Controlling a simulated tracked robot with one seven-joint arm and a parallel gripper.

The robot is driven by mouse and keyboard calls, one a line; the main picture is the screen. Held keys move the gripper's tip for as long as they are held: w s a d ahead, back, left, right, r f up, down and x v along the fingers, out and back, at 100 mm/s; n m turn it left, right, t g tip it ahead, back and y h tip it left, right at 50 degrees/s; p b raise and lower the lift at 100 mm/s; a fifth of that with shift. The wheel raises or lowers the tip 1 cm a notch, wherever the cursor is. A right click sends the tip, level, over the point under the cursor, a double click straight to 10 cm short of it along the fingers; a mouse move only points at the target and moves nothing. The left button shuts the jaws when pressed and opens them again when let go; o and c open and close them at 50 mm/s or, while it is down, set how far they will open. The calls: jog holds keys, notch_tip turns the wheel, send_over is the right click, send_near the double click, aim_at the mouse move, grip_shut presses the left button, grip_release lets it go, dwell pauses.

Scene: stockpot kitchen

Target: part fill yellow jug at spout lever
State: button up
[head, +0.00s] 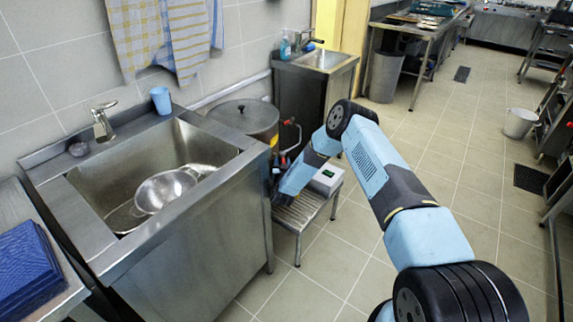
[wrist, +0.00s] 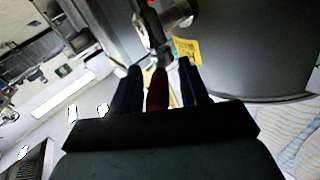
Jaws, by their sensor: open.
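The large steel stockpot (head: 246,116) stands beyond the sink and also shows as a dark curved wall in the wrist view (wrist: 250,50). Its metal spout (wrist: 176,17) carries a yellow tag (wrist: 188,50). In the wrist view my gripper (wrist: 158,67) is open, with one dark finger on each side of a red lever (wrist: 157,90). I cannot tell whether either finger touches the lever. In the head view my wrist and the sink cabinet hide the gripper. I cannot make out the yellow jug in either view.
A slatted metal stool (head: 302,211) with a white scale (head: 327,178) stands below my arm. The sink cabinet (head: 205,235) with a steel colander (head: 166,190) is close on the left. A second sink (head: 322,60) stands behind.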

jog(key=shift+s, duration=0.1)
jog(key=s, duration=0.7)
jog(key=shift+s, duration=0.15)
